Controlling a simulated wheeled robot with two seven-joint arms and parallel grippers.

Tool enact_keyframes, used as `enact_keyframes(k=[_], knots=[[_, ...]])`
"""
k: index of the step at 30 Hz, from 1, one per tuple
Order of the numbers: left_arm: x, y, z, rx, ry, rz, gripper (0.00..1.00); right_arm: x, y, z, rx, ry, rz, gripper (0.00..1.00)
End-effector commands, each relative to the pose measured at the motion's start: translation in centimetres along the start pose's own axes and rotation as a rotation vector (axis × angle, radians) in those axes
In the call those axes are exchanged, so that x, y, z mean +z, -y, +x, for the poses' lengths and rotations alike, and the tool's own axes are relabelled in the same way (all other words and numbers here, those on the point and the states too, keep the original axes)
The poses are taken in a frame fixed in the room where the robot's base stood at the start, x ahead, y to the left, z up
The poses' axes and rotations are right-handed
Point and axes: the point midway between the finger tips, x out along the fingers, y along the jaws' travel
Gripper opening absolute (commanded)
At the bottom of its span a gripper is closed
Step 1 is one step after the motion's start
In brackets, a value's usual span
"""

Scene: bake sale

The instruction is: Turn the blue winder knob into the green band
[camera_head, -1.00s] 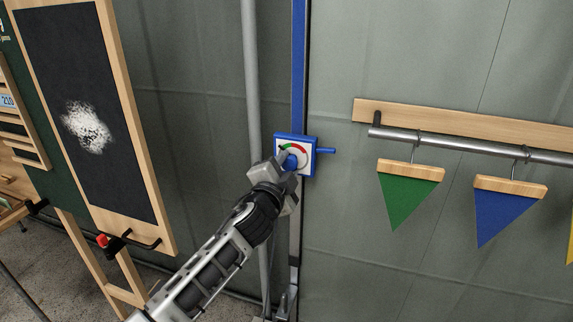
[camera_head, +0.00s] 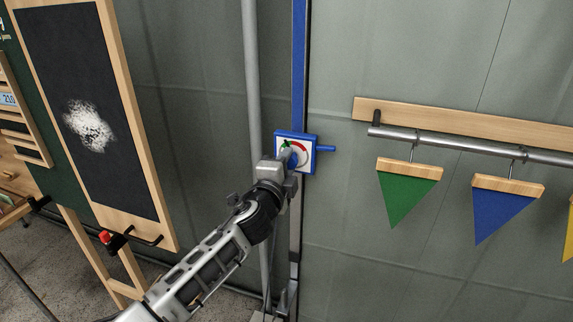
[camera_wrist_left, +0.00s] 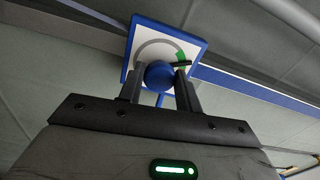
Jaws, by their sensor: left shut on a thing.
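The blue winder knob (camera_wrist_left: 159,75) sits on a white dial face (camera_wrist_left: 151,48) in a square blue frame (camera_head: 310,139). My left gripper (camera_wrist_left: 160,88) is shut on the knob, one finger on each side. In the left wrist view a black pointer reaches right from the knob to the lower edge of the green band (camera_wrist_left: 181,55); I cannot tell whether its tip is fully inside. In the head view the green band (camera_head: 286,144) and red band (camera_head: 300,149) show above my left gripper (camera_head: 290,160), which hides most of the knob. My right gripper is out of view.
A rail (camera_head: 455,146) with hanging pennants is at the right, and a framed blackboard (camera_head: 80,70) at the left.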

Motion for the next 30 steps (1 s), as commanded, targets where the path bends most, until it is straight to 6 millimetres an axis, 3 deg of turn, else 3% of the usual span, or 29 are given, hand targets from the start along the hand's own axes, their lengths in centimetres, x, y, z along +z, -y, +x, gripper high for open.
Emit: enact_keyframes(k=[6, 7, 9, 20, 26, 30], knots=[[0.0, 0.0, 0.0, 0.001, 0.000, -0.001, 0.11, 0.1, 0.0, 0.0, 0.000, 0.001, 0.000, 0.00], [0.0, 0.0, 0.0, 0.001, 0.000, -0.001, 0.40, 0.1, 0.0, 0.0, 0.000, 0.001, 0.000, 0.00], [0.0, 0.0, 0.0, 0.001, 0.000, -0.001, 0.55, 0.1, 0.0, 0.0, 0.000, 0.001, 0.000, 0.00], [0.0, 0.0, -0.4, 0.000, 0.000, -0.003, 0.55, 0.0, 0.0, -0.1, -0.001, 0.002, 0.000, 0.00], [0.0, 0.0, -3.1, 0.001, -0.001, -0.002, 0.55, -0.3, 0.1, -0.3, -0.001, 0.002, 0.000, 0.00], [0.1, -0.2, -6.3, 0.002, -0.001, -0.003, 0.55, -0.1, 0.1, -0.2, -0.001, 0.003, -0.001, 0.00]])
